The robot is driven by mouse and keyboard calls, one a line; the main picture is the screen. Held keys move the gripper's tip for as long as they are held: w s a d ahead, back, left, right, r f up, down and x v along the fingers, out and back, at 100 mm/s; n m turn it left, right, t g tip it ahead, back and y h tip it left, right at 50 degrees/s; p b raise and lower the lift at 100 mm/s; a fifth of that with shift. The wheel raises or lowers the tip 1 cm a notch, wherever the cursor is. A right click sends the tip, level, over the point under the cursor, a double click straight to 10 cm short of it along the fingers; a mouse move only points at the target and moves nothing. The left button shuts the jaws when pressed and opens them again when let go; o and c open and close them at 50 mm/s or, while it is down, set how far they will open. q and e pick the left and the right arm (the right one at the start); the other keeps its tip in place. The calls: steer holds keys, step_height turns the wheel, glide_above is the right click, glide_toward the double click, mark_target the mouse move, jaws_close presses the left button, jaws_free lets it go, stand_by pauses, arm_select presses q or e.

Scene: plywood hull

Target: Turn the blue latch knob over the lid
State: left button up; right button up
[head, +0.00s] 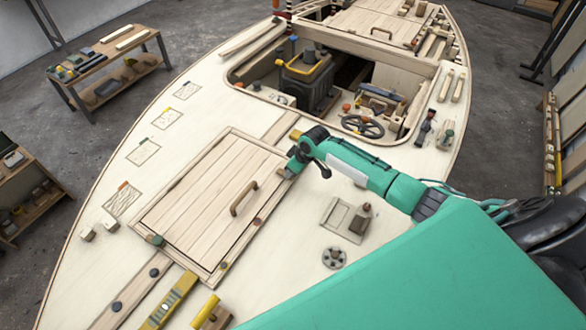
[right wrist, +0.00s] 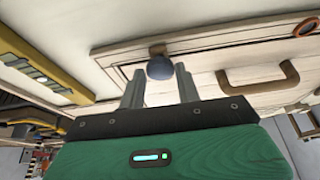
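The blue latch knob (right wrist: 160,68) shows in the right wrist view, on a small wooden tab by the edge of the lid (right wrist: 222,78). My right gripper (right wrist: 160,78) is open, with one finger on each side of the knob and a visible gap to each. Whether the tab reaches over the lid is not clear. In the head view my right gripper (head: 289,172) is at the right edge of the plywood lid (head: 190,205), near its upper corner, and hides the knob. The lid lies closed, with a wooden handle (head: 243,198). My left gripper is not in view.
Other small knobs sit by the lid, including a reddish one (head: 258,222) and a green-blue one (head: 156,240). A yellow level (head: 168,302) lies near the front. The open cockpit (head: 345,75) is beyond the lid.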

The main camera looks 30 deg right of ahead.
steer(key=o, duration=0.3)
steer(key=shift+r, duration=0.1)
steer(key=b+v, duration=0.3)
steer(key=v, duration=1)
steer(key=shift+r, duration=0.3)
steer(key=shift+s+d, duration=0.1)
steer(key=shift+s, duration=0.05)
